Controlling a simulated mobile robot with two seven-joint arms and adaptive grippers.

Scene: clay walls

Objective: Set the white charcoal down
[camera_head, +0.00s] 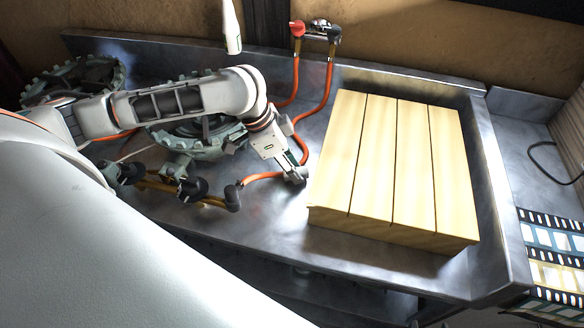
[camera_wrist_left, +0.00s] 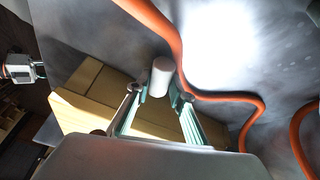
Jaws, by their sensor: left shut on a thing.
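My left gripper (camera_head: 294,174) is low over the metal counter, just left of the slatted wooden block (camera_head: 380,160). In the left wrist view the white charcoal (camera_wrist_left: 161,76) is a short, pale cylinder between the tips of my left gripper (camera_wrist_left: 160,92), which is shut on it. The wooden block (camera_wrist_left: 85,75) lies behind the fingers there. In the head view I cannot make out the charcoal at the gripper. I cannot tell whether it touches the counter.
The metal counter (camera_head: 265,235) has a raised back rim and bare room in front of the gripper. Orange hoses (camera_head: 327,95) run close by the gripper. A green-grey gas burner (camera_head: 185,150) lies under my left arm. A white tapered object (camera_head: 231,28) shows at the top.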

